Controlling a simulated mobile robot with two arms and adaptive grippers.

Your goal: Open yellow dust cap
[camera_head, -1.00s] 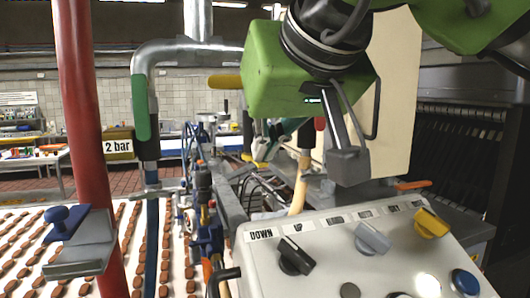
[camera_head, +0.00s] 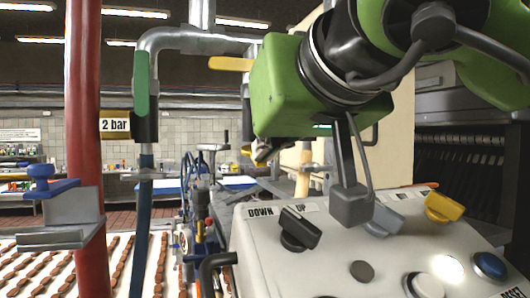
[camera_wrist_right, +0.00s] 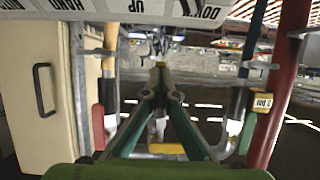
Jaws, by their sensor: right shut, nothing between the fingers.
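My left gripper is out of view.
A control panel (camera_head: 300,262) with knobs and buttons stands close in front, below my wrist. A red post (camera_head: 84,150) and a pipe with a green handle (camera_head: 141,84) stand to the left. A cream cabinet (camera_head: 402,125) is behind my wrist. Rows of brown biscuits lie lower left.

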